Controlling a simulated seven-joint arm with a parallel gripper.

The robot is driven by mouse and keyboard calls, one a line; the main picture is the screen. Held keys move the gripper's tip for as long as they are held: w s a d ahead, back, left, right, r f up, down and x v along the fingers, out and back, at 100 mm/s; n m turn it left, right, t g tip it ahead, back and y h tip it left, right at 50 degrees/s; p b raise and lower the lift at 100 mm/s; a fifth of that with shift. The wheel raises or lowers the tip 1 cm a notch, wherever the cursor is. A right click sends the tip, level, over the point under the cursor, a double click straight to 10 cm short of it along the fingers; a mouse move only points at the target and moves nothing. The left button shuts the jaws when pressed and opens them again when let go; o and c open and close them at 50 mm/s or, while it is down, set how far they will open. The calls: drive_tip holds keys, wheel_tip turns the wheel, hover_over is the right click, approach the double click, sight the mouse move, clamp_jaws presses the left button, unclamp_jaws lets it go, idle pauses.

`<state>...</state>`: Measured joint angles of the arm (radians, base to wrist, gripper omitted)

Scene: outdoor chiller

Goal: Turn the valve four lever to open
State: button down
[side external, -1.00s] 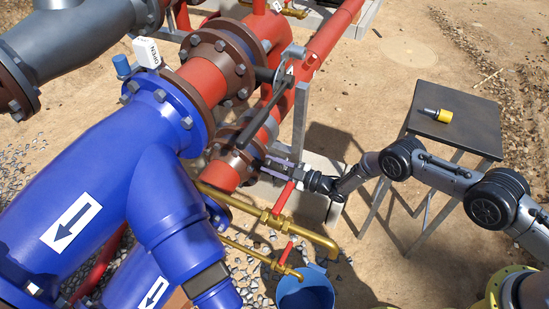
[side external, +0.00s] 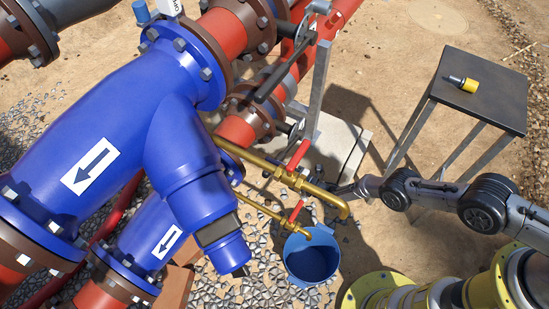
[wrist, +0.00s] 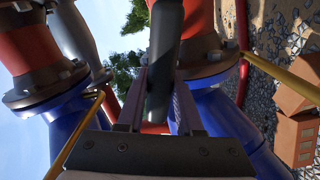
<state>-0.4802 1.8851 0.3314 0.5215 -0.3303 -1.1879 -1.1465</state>
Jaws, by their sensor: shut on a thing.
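In the wrist view, my gripper (wrist: 161,88) has its two fingers on either side of a dark, rounded lever (wrist: 166,35) and is shut on it. The lever stands lengthwise between the fingers and runs out past the top of the picture. In the side external view, my wrist reaches in behind the brass pipe (side external: 330,197); my fingers and the held lever are mostly hidden there. Another black lever (side external: 277,77) sits above, on the upper red line. No valve number is readable, so I cannot tell which is valve four.
Two red-handled taps, an upper one (side external: 300,153) and a lower one (side external: 295,211), sit on brass pipes close to my wrist. A blue bucket (side external: 291,272) stands below. Large blue pipes (side external: 110,125) fill the left. A dark table (side external: 500,95) with a yellow-black object (side external: 463,82) stands right.

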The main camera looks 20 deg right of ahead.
drive_tip(key=shift+s+f+n, duration=0.1)
drive_tip(key=shift+f+n, duration=0.2)
drive_tip(key=shift+f, duration=0.25)
drive_tip(key=c, duration=0.6)
unclamp_jaws()
drive_tip(key=shift+o, duration=0.2)
drive_tip(key=v, duration=1.3)
drive_tip(key=shift+s+d, duration=0.25)
drive_tip(key=shift+s, duration=0.05)
drive_tip(key=shift+r, duration=0.1)
drive_tip(key=shift+c, duration=0.2)
